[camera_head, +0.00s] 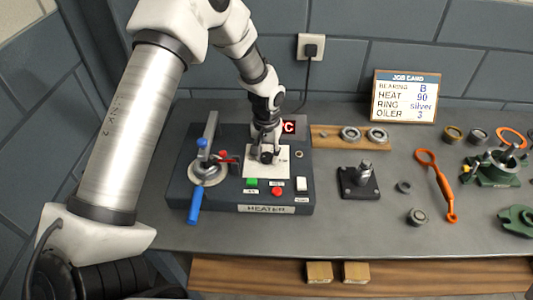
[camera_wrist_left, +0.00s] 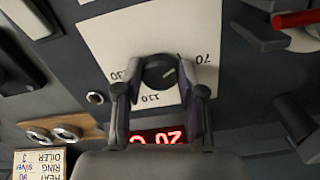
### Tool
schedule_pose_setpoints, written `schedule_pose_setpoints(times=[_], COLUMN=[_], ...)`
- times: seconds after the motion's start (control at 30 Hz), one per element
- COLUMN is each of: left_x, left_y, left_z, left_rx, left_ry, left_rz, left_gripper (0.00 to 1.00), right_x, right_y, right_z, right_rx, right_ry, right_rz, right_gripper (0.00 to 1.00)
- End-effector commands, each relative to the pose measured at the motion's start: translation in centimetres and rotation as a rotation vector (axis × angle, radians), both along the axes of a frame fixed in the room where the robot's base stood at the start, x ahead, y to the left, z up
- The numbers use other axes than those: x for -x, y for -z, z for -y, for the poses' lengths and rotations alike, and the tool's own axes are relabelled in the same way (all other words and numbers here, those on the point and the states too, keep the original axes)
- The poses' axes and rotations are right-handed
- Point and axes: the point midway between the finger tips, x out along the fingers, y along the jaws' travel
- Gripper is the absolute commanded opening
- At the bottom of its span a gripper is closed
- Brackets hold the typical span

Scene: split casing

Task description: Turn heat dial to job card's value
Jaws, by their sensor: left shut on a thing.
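The heat dial (camera_wrist_left: 160,72) is a dark round knob on a white scale plate (camera_head: 281,162) of the heater (camera_head: 228,190). My left gripper (camera_head: 266,156) points down at the plate; in the left wrist view its fingers (camera_wrist_left: 160,92) are shut on the dial from both sides. The light mark on the dial points toward the 70 side. The 110 and 130 marks also show; the 90 mark is not visible. The job card (camera_head: 405,96) reads bearing B, heat 90, ring silver, oiler 3. My right gripper is not in view.
The heater carries a red display (camera_wrist_left: 157,136) that looks like 20 C, a green button (camera_head: 251,183), a red button (camera_head: 277,191), a white switch (camera_head: 301,184) and a blue-handled lever (camera_head: 195,204). A wooden board with rings (camera_head: 350,134) and a black stand (camera_head: 358,182) lie to the right.

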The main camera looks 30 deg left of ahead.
Motion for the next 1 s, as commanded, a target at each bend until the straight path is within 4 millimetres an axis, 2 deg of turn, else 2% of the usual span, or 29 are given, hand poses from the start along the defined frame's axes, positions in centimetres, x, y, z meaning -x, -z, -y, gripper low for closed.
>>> schedule_pose_setpoints(times=[0.37, 1.0], left_x=[0.1, 0.0], left_y=[-0.1, 0.0], left_z=[0.0, -0.2], left_rx=[0.001, 0.001], left_ry=[0.146, 0.728], left_rz=[-0.003, -0.003], left_gripper=[0.04, 0.04], right_x=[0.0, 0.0], right_y=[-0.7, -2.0], right_z=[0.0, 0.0], right_rx=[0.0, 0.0], right_ry=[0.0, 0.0], right_rz=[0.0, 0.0], right_gripper=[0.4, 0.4])
